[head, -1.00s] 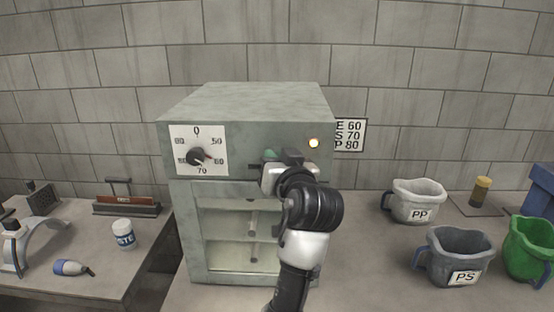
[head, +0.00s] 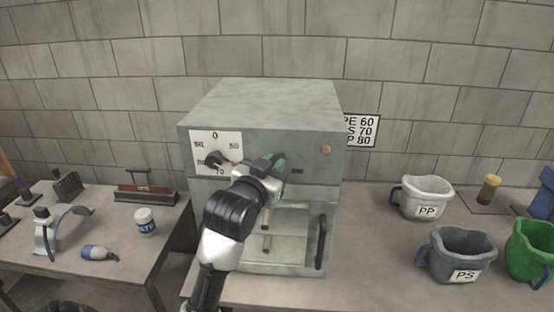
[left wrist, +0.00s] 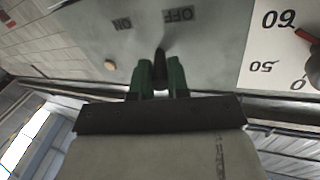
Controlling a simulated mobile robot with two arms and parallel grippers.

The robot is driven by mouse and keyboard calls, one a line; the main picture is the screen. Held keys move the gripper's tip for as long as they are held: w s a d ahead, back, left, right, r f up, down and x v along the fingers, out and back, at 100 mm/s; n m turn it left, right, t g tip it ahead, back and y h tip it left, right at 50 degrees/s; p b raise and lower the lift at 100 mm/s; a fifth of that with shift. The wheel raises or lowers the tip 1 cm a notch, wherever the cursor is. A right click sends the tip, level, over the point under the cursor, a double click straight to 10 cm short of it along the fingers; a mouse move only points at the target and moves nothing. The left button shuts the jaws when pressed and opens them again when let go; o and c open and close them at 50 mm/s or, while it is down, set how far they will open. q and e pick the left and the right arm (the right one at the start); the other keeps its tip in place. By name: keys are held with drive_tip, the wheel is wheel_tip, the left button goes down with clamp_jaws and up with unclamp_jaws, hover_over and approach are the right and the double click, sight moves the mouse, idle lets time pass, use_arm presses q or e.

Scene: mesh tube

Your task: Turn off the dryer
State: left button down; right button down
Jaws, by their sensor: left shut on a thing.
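The dryer (head: 258,105) is a grey-green metal box on the bench, with a glass-fronted lower part. A dial (head: 215,159) is at the left of its panel, and an indicator lamp (head: 326,149) at the right looks dull orange and unlit. My left gripper (head: 279,166) is at the panel between them. In the left wrist view its green fingers (left wrist: 160,78) are shut on a small black switch (left wrist: 160,58), partly hidden by them. The OFF label (left wrist: 181,15) and ON label (left wrist: 122,24) are on the panel beyond. My right gripper is not in view.
A PP jug (head: 427,198), a PS jug (head: 461,254) and a green jug (head: 531,248) stand on the bench to the right. A side table (head: 110,258) at the left holds a white jar (head: 145,222) and tools. A temperature sign (head: 360,130) hangs behind the dryer.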

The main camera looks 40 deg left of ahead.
use_arm(q)
drive_tip(key=shift+a+r+m+h, duration=0.1)
drive_tip(key=shift+a+m+h, duration=0.15)
drive_tip(key=shift+m+h, duration=0.4)
drive_tip(key=c, duration=1.1)
unclamp_jaws()
drive_tip(key=shift+w, duration=0.1)
drive_tip(key=s+d+p, duration=0.1)
drive_tip(key=s+p, duration=0.5)
drive_tip(key=s, duration=0.4)
drive_tip(key=shift+s+d+p, duration=0.15)
drive_tip(key=shift+s+p, duration=0.15)
drive_tip(key=shift+s, duration=0.1)
